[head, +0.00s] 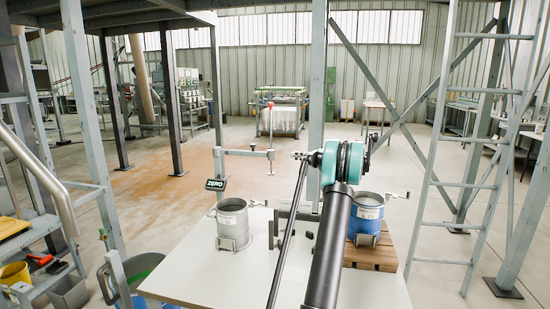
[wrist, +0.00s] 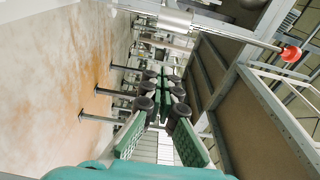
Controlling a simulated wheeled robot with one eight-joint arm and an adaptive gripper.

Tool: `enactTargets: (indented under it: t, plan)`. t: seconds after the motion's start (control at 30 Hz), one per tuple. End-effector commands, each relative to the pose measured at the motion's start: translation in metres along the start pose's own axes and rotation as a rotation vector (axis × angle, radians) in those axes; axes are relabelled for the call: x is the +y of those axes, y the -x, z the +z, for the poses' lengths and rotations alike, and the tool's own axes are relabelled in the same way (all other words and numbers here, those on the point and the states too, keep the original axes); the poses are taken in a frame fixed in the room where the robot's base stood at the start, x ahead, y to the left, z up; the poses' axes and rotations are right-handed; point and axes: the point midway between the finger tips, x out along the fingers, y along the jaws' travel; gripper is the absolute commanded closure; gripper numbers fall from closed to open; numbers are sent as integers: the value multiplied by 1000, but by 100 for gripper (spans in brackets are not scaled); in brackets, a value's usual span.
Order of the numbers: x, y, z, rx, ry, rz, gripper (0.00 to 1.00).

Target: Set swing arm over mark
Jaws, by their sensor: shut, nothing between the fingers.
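The swing arm (head: 243,153) is a grey horizontal bar on a post at the left of the white table. A vertical rod with a red knob (head: 269,104) crosses its free end. In the wrist view a pale metal bar (wrist: 228,35), apparently the swing arm, runs across the top to a red knob (wrist: 291,54). My gripper (wrist: 165,78) is shut and empty, its green fingers together, apart from the bar. In the head view my own arm hides part of the table, and the gripper does not show clearly. I cannot make out the mark.
A grey drum (head: 232,221) stands on the white table (head: 195,268) by a ZERO display (head: 215,185). A blue drum (head: 367,222) stands on a wooden pallet (head: 372,255) at right. A ladder (head: 470,185) rises at right. Open floor lies beyond the table.

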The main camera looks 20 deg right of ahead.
Motion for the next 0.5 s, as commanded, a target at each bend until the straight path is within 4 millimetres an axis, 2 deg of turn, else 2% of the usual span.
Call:
enactTargets:
  t: [0.13,0.27,0.5]
  plan:
    - [0,-4,0,-1,0,0,100]
    - [0,-18,1,-2,0,0,100]
    - [0,-64,1,-4,0,0,100]
